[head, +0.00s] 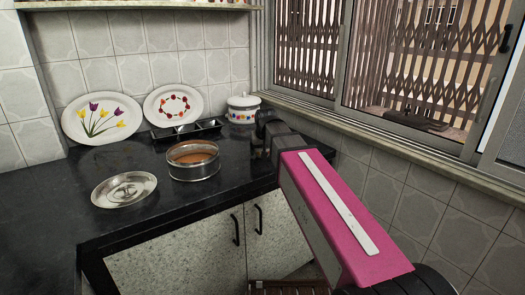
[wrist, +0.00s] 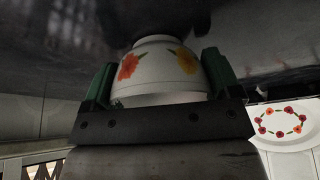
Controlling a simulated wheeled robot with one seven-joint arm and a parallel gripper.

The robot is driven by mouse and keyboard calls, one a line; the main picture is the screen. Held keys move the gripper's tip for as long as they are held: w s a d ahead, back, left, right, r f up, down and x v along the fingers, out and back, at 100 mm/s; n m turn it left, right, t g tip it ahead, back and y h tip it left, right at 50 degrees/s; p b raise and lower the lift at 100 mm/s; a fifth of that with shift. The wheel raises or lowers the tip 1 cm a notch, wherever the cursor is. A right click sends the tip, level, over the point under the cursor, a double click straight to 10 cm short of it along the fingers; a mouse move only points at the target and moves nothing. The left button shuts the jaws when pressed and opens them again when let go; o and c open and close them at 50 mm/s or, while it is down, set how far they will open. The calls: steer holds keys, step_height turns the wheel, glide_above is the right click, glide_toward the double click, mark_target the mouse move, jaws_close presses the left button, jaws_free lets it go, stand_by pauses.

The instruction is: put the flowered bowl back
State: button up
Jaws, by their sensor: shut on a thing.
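The flowered bowl (wrist: 155,68) is white with red and yellow-orange flowers. It shows in the wrist view between the two green fingers of my gripper (wrist: 160,78), which is shut on it. In the head view my gripper (head: 265,122) is over the right back part of the dark counter, just right of a lidded white pot. The bowl cannot be made out there, hidden by my gripper and arm. I cannot tell whether the bowl touches the counter.
The lidded pot (head: 243,108) stands close to my gripper. A black divided tray (head: 187,131), a round steel container (head: 194,163) and a steel plate (head: 124,190) sit left. Tulip (head: 101,118) and wreath (head: 173,103) plates lean on the wall. The front left counter is clear.

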steer(key=shift+f, duration=0.1)
steer(key=o, duration=0.8)
steer(key=v, duration=1.2)
